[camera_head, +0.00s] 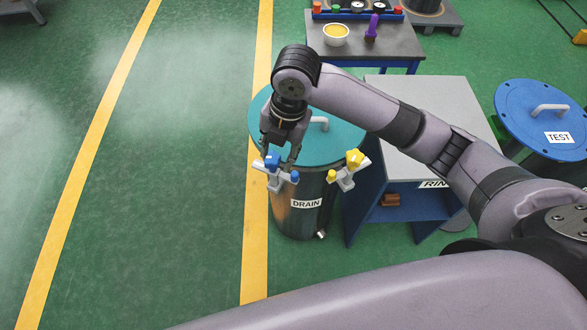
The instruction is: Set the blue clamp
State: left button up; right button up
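The blue clamp (272,161) is on the left front rim of the dark drum labelled DRAIN (307,220), which has a teal lid (336,146). The clamp has a grey body with blue parts on top and at its right end. My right gripper (279,156) points down right above it. Its fingers look apart, with the clamp's blue top near the left finger. I cannot tell whether they touch it. A similar yellow clamp (354,158) is on the same rim to the right. My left gripper is not in view.
A blue stand with a grey top (432,98) is close to the drum's right. A blue drum labelled TEST (540,110) is at the far right. A table behind bears a bowl (336,34) and a purple object (371,28). The green floor at left is clear.

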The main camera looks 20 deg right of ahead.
aim_at(295, 173)
jog(key=w+d+r+n+h, duration=0.1)
jog(key=d+r+n+h, duration=0.1)
jog(key=d+r+n, duration=0.25)
jog(key=shift+g, duration=0.3)
notch_tip(295, 173, down, 17)
jog(key=shift+a+r+p, duration=0.15)
jog(key=shift+p, duration=1.1)
jog(key=shift+c, duration=0.2)
grip_shut()
